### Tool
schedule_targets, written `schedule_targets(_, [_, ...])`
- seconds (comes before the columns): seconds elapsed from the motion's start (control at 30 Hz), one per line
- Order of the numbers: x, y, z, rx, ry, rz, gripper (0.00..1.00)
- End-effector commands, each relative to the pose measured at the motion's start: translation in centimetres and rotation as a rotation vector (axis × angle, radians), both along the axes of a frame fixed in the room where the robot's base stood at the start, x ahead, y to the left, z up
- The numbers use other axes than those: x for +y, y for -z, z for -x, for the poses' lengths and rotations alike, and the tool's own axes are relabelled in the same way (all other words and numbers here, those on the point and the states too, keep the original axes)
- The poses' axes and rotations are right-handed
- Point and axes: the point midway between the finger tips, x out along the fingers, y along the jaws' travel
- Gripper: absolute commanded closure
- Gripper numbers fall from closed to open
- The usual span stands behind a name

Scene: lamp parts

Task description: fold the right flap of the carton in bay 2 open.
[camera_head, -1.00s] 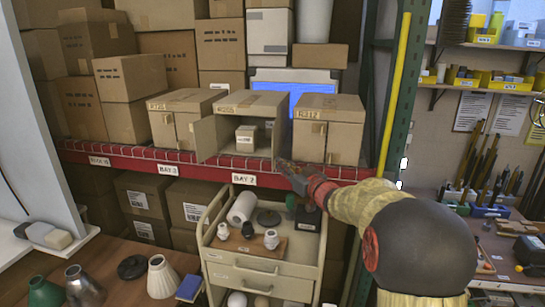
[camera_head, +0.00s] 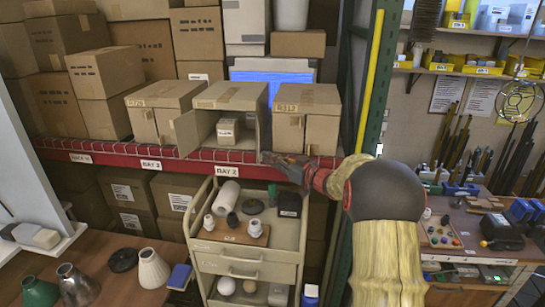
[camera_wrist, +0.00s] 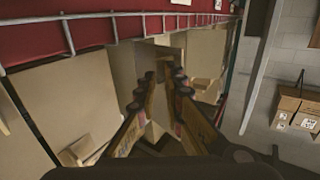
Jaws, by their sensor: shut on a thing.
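The bay 2 carton (camera_head: 232,94) stands open at the front on the red-edged shelf, above the BAY 2 label. Its left flap (camera_head: 186,133) stands swung out to the left. Its right flap (camera_head: 262,125) shows as a narrow upright panel at the right side of the opening. A small box (camera_head: 228,128) sits inside. My gripper (camera_head: 266,158) is at the carton's lower right front corner. In the wrist view its two fingers (camera_wrist: 164,80) are close together on a tan cardboard panel, which looks like the right flap; the contact is partly hidden.
A closed carton (camera_head: 306,98) stands close on the right, and another (camera_head: 160,100) on the left. A cart (camera_head: 250,255) with lamp parts stands below the shelf.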

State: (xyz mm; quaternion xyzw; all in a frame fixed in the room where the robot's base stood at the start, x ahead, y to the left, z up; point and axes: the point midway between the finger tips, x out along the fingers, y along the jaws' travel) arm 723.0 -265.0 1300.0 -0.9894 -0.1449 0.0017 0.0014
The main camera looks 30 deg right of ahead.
Motion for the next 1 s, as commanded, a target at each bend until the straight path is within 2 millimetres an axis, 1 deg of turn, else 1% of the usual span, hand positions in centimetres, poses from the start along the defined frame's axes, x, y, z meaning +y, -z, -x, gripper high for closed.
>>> schedule_targets(0.03, [-0.49, -1.67, -0.55, -0.023, 0.014, 0.009, 1.00])
schedule_targets(0.13, [-0.48, -1.69, -0.55, -0.023, 0.014, 0.009, 1.00])
schedule_targets(0.17, [-0.48, -1.69, -0.55, -0.023, 0.014, 0.009, 0.90])
schedule_targets(0.27, [-0.47, -1.69, -0.54, -0.023, 0.014, 0.010, 0.84])
schedule_targets(0.33, [-0.51, -1.69, -0.52, -0.023, 0.014, 0.010, 0.77])
schedule_targets(0.4, [-0.57, -1.68, -0.50, -0.023, 0.015, 0.010, 0.73])
schedule_targets(1.0, [-0.65, -1.77, -0.41, -0.025, 0.015, 0.008, 0.77])
